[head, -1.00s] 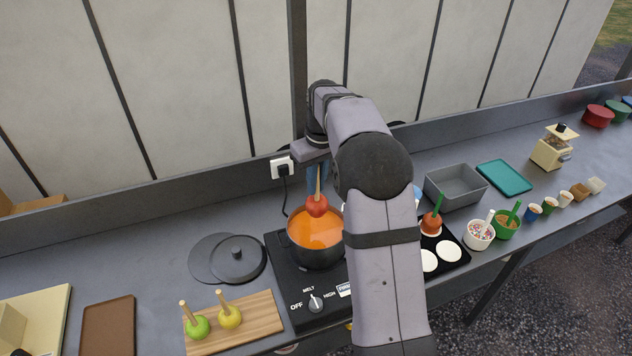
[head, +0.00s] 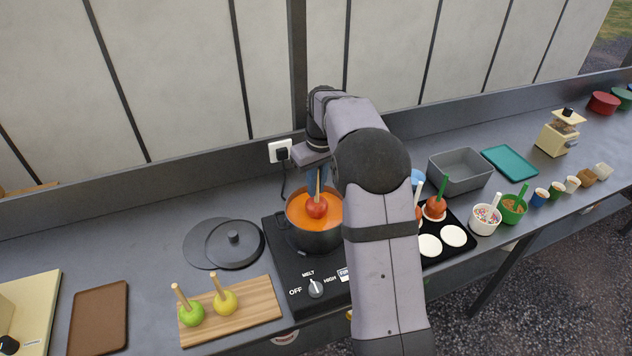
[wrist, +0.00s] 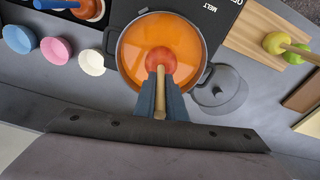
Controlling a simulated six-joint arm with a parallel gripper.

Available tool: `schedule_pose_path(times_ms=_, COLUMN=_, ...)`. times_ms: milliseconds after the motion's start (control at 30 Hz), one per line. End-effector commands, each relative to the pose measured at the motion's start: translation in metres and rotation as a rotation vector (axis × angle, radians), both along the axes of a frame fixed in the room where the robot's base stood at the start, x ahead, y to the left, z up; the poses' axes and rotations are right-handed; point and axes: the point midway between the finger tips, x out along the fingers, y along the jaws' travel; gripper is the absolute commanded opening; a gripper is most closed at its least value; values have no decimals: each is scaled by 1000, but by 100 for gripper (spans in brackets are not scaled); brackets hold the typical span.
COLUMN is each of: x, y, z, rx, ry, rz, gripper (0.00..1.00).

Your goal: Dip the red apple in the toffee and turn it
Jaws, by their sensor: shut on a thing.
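The red apple (head: 317,206) is on a wooden stick, with its lower part at the orange toffee (head: 300,214) in the dark pot (head: 312,241). I cannot tell how deep it sits. In the wrist view the apple (wrist: 161,60) is over the toffee (wrist: 188,38), inside the pot's rim. My gripper (wrist: 160,92) is shut on the apple's stick (wrist: 160,104), above the pot. In the head view the fingers (head: 317,178) hold the stick from above, partly hidden by my arm.
The pot stands on a black hotplate (head: 287,262). A lid (head: 236,244) lies left of it. A board (head: 250,312) with a green apple (head: 191,314) and a yellow apple (head: 224,301) is at front left. A black tray (head: 458,219) with coated apples stands right, beyond my arm.

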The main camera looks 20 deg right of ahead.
Motion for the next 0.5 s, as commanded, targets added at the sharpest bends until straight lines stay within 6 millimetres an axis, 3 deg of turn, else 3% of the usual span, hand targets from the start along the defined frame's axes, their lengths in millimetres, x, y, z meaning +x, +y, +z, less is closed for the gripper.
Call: schedule_pose_path(times_ms=500, x=0, y=0, z=-43, rx=0, ry=0, rz=0, gripper=0)
